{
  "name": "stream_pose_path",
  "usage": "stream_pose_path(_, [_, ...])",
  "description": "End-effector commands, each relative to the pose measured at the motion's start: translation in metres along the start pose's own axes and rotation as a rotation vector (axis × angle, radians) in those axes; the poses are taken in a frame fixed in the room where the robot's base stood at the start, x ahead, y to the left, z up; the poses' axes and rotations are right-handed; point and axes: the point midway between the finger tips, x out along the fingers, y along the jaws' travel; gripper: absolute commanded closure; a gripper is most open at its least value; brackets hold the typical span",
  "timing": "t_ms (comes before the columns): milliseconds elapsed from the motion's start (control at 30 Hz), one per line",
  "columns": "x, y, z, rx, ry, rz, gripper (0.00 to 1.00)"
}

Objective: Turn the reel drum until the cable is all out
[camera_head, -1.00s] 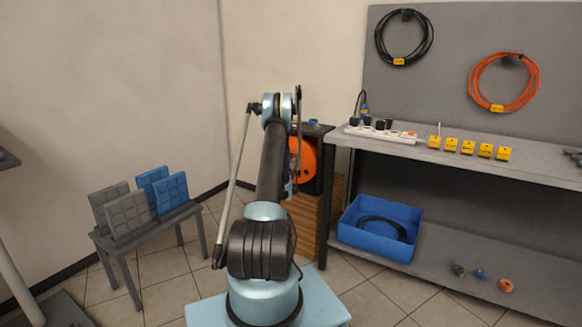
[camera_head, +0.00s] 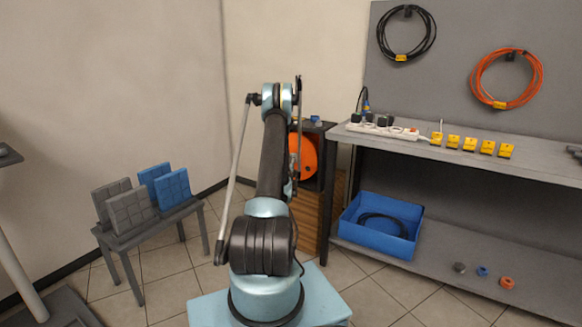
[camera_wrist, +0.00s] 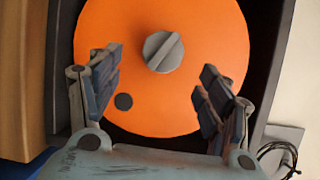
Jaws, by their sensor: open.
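The reel drum (camera_head: 307,157) is an orange disc in a dark housing, partly hidden behind my arm in the head view. In the wrist view the drum (camera_wrist: 205,35) fills the middle, with a grey hub (camera_wrist: 163,52) crossed by a raised bar and a small dark round spot (camera_wrist: 123,101) at its lower left. My gripper (camera_wrist: 160,85) is open in front of the drum. Its fingers stand apart below the hub, with the dark spot between them, nearer the left finger. Contact with the drum cannot be told. No cable shows on the drum face.
The reel stands on a wooden cabinet (camera_head: 308,217). To its right is a bench (camera_head: 500,166) with a power strip (camera_head: 380,128) and several yellow blocks. A blue bin (camera_head: 375,250) holds black cable on the lower shelf. A small table (camera_head: 150,232) with panels stands left.

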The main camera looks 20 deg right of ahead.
Motion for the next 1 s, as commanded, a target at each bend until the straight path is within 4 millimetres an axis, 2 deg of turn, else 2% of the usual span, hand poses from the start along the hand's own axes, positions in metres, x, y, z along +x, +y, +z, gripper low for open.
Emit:
stream_pose_path(167, [-0.008, 0.011, 0.018, -0.272, 0.058, 0.03, 0.28])
stream_pose_path(400, [-0.032, 0.023, 0.045, -0.86, 0.185, 0.11, 0.28])
stream_pose_path(600, [-0.057, 0.021, 0.063, -1.306, 0.288, 0.193, 0.28])
stream_pose_path(800, [-0.076, 0.016, 0.073, -1.566, 0.354, 0.256, 0.28])
stream_pose_path(1000, [-0.075, 0.014, 0.072, -1.628, 0.372, 0.275, 0.28])
